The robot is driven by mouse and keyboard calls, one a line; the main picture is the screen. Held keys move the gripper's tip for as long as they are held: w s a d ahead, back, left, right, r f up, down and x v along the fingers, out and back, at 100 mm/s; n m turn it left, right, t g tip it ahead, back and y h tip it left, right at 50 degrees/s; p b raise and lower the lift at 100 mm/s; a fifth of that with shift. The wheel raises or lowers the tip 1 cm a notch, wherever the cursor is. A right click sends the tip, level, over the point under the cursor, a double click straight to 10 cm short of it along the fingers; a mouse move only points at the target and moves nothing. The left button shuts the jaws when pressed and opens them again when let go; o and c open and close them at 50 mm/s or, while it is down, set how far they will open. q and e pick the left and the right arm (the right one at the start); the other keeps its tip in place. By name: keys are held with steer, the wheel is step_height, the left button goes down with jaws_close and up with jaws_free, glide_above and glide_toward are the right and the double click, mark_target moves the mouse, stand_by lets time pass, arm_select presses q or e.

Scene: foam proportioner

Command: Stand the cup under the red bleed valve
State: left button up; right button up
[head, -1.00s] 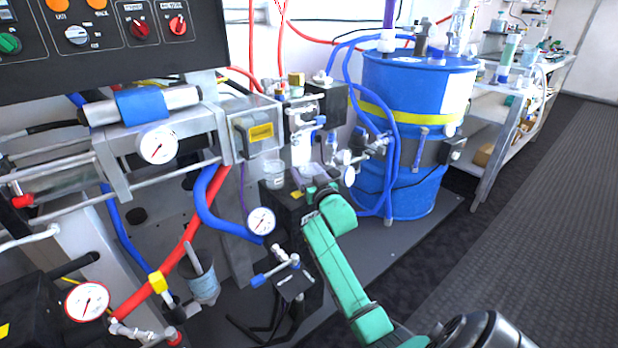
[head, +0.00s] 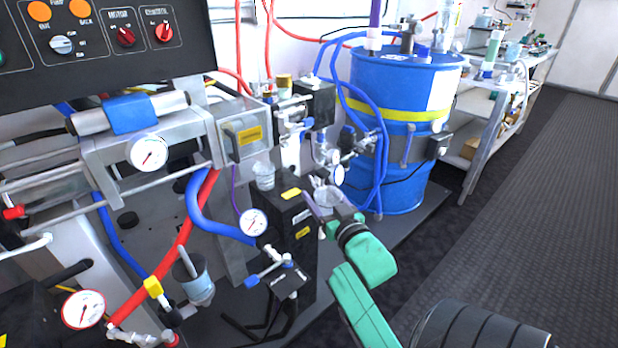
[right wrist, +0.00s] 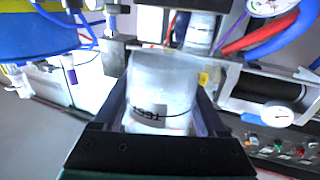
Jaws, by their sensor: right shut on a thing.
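A translucent cup with a dark-lettered label (right wrist: 160,85) is between the fingers of my right gripper (right wrist: 162,118), which is shut on it. In the head view the right gripper (head: 328,203) holds this cup (head: 325,194) just right of the black box, partly hidden by the green wrist. The cup looks roughly upright; I cannot tell its height over the surface. A red-ended fitting (head: 172,338) shows at the bottom left and a red knob (head: 14,212) at the left edge; I cannot tell whether either is the bleed valve. My left gripper is not in view.
Another clear cup (head: 264,176) stands on the black box (head: 284,212). A cup with a stick (head: 198,286) is at the lower left, near the red hose (head: 190,228). A blue drum (head: 402,100) stands behind my gripper.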

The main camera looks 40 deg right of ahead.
steer(key=shift+s+a, duration=0.2)
steer(key=shift+s, duration=0.5)
steer(key=shift+a+f, duration=0.2)
steer(key=shift+a, duration=0.05)
steer(key=s+a+f+n+y, duration=0.25)
steer(key=a+f, duration=0.35)
steer(key=a, duration=0.5)
steer(key=s+a+f+n+y, duration=0.1)
steer(key=s+a+f+y, duration=0.2)
steer(key=a+f, duration=0.5)
arm_select(q)
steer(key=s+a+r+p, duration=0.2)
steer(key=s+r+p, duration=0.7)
steer(key=p, duration=1)
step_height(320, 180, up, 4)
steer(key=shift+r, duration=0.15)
arm_select(e)
step_height(320, 180, up, 19)
steer(key=a, duration=0.3)
steer(key=shift+s+t, duration=0.15)
steer(key=shift+t, duration=0.25)
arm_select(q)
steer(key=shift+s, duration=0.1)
arm_select(e)
steer(key=shift+f, duration=0.1)
